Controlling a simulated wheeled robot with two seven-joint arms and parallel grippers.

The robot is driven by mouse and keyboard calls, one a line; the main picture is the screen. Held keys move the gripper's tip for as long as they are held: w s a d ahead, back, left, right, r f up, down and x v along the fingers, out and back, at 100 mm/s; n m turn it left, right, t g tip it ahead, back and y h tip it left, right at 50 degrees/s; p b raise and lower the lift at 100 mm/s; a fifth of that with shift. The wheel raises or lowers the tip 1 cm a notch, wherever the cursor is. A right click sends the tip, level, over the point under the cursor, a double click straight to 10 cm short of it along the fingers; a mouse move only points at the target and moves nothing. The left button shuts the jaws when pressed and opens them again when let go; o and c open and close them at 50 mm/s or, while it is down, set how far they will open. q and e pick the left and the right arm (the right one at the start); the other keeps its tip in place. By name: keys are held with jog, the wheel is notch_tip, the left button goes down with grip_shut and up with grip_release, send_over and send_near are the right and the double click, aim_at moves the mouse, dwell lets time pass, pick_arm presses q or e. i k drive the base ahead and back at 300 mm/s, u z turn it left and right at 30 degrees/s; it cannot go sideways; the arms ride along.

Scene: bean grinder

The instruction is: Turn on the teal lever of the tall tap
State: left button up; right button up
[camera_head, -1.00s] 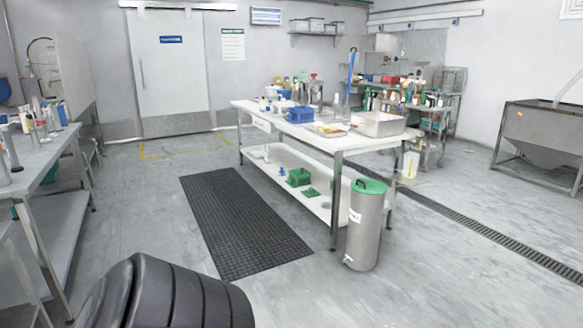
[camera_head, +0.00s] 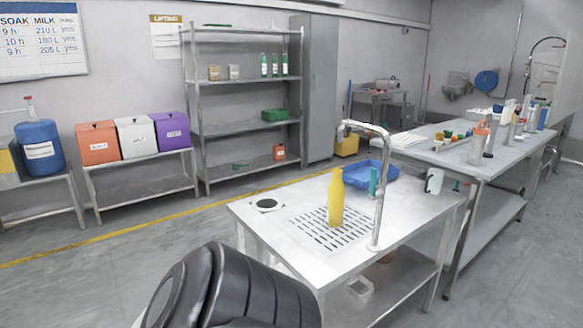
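The tall tap (camera_head: 380,200) is a chrome pipe rising from the right part of a steel table. It bends over to the left, and its spout end hangs above a yellow bottle. The teal lever (camera_head: 373,181) appears upright, close against the left side of the pipe. The yellow bottle (camera_head: 336,200) stands upright on the slotted drain grate below the spout. Neither gripper is in view, so neither touches the tap or lever.
The steel table (camera_head: 275,235) has a round hole at its left. A blue tray (camera_head: 370,176) lies behind the tap. A longer table with several bottles (camera_head: 478,143) stands to the right. Open floor (camera_head: 150,255) lies left of the steel table.

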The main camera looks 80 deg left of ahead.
aim_at(373, 171)
jog(key=u, duration=2)
jog(key=i, duration=0.1)
